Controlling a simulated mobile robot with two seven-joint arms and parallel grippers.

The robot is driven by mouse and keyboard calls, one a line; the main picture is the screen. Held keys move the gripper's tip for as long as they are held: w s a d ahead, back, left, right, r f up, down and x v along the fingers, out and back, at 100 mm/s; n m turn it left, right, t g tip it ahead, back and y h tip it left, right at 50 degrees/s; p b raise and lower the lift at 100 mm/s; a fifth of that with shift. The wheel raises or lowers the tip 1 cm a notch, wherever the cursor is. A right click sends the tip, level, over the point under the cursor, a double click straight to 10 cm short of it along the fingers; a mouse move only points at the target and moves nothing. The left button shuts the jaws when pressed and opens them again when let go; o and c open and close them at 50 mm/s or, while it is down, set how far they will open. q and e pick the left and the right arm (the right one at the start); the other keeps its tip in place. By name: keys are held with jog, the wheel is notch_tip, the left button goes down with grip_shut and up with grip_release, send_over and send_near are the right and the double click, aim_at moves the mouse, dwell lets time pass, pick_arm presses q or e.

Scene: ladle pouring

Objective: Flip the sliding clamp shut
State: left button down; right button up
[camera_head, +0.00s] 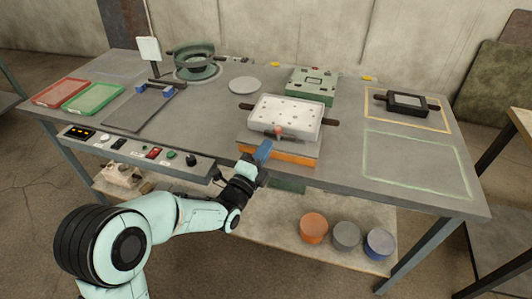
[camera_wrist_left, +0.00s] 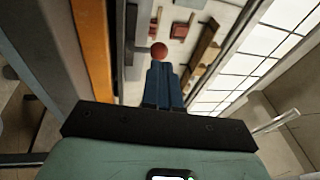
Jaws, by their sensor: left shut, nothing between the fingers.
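The sliding clamp's lever ends in a red ball knob (camera_head: 279,132) at the front side of the white perforated mould box (camera_head: 287,114). The box sits on an orange-sided base (camera_head: 277,154). My left gripper (camera_head: 265,147) is shut and empty, just in front of the base and a little left of the knob. In the left wrist view the red knob (camera_wrist_left: 159,49) shows just beyond the tips of the shut blue fingers (camera_wrist_left: 160,66). I cannot tell whether they touch. Much of the clamp body is small or hidden. My right gripper is not in view.
A green block (camera_head: 311,84) stands behind the mould box, and a dark framed box (camera_head: 406,103) lies right. A control strip (camera_head: 130,146) runs along the front left edge. The outlined area (camera_head: 415,165) at right is clear. Several lidded pots stand on the lower shelf.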

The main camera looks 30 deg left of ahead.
pick_arm(q)
jog(key=s+f, duration=0.2)
jog(key=s, duration=0.8)
jog(key=shift+d, duration=0.15)
